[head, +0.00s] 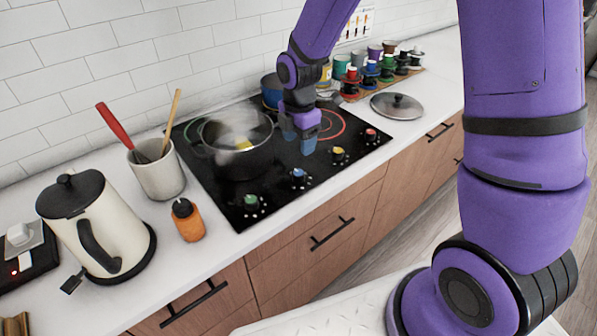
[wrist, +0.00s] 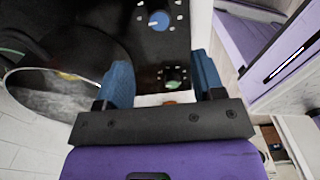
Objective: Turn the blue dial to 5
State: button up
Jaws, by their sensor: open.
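The blue dial (head: 299,176) is on the front strip of the black cooktop, between a green dial (head: 251,202) and a yellow dial (head: 338,153). In the wrist view the blue dial (wrist: 158,20) is near the top, beyond the fingertips, with white marks around it. Its set number is too small to read. My gripper (head: 298,138) has blue fingers spread apart, holding nothing, above the cooktop and behind the blue dial. In the wrist view my gripper (wrist: 161,68) is open, with the green dial (wrist: 174,82) showing between its fingers.
A steaming pot (head: 238,150) is on the cooktop left of my gripper; a blue pot (head: 271,92) is behind it. A red dial (head: 371,134) is farther right. A lid (head: 396,106), an orange bottle (head: 187,220) and a kettle (head: 95,225) stand on the counter.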

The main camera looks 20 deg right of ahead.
aim_at(298, 172)
notch_tip(298, 172, down, 11)
jog(key=shift+f, duration=0.1)
dwell(0.5)
jog(key=shift+c, duration=0.2)
jog(key=c, duration=0.9)
